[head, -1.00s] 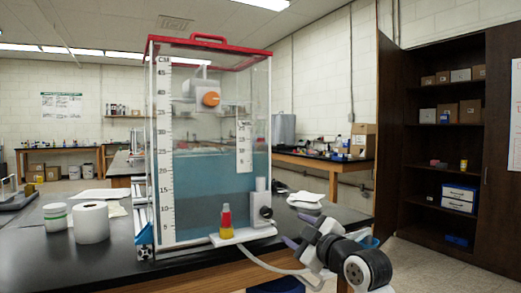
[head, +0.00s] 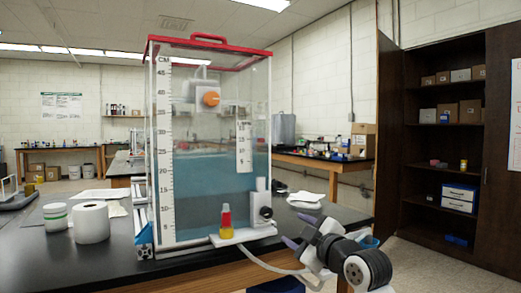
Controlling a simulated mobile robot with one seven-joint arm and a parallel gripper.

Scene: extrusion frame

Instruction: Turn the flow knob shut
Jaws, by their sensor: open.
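A clear tank (head: 210,150) with a red rim and lid stands on the black bench, partly filled with blue liquid. An orange round knob (head: 211,99) sits on a white housing at the tank's upper part. A dark round knob (head: 266,212) sits on a white block at the tank's lower right front. I cannot tell from the picture which one is the flow knob. My gripper (head: 298,231), with purple-grey fingertips, is open and empty. It is to the lower right of the dark knob and apart from it in the picture.
A red and yellow flask (head: 226,222) stands on a white plate (head: 243,236) before the tank. A white hose (head: 268,265) runs from there toward my arm.

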